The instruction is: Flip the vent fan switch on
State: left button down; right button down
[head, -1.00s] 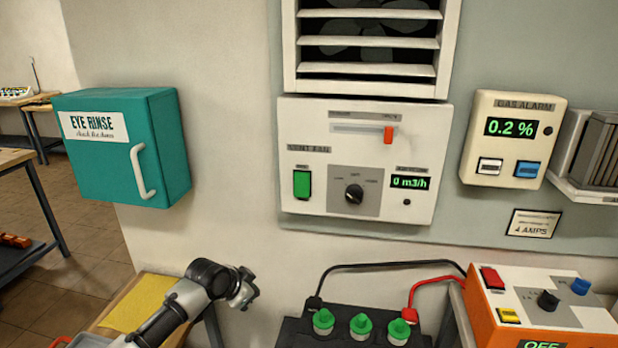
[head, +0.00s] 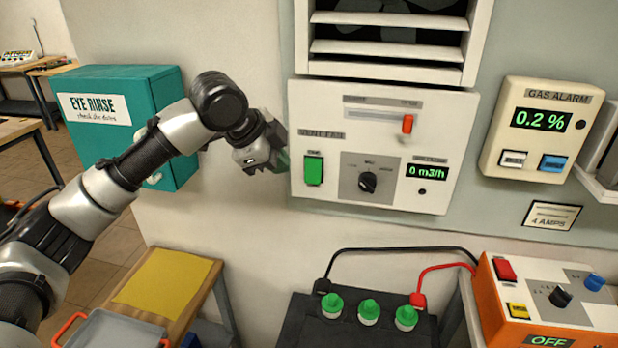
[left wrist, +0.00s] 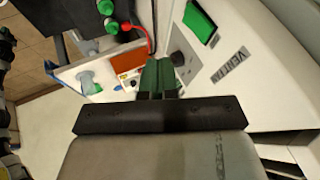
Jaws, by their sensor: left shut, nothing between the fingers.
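The vent fan panel (head: 445,115) is a white wall box below the louvred vent. Its green rocker switch (head: 314,170) is at the lower left, and it also shows in the left wrist view (left wrist: 199,23). A black knob (head: 367,182), an orange slider (head: 407,124) and a display reading 0 m3/h (head: 427,171) are on the same panel. My left gripper (head: 281,162) is shut and empty, just left of the panel's edge and a little apart from the green switch. In the left wrist view its green fingertips (left wrist: 158,65) are together. My right gripper is not in view.
The teal eye rinse box (head: 165,90) hangs behind my left arm. The gas alarm (head: 540,125) is to the right. Below are a black battery (head: 330,325) with green caps and an orange charger (head: 490,300) reading OFF. Wall between panel and battery is clear.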

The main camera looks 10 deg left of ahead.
aim_at(308, 178)
pick_arm(q)
jog(key=p+x, duration=0.1)
jog(key=x, duration=0.2)
jog(key=w+p+x, duration=0.1)
jog(key=x, duration=0.3)
jog(key=p+x, duration=0.2)
jog(key=x, duration=0.2)
jog(key=shift+w+a+r, duration=0.2)
jog(key=shift+w+r, duration=0.2)
jog(key=shift+w+f, duration=0.25)
jog(key=shift+w, duration=0.65)
jog(key=shift+f, duration=0.1)
jog(key=shift+w+f+t, duration=0.2)
jog(key=shift+t, duration=0.2)
jog(key=shift+r, duration=0.3)
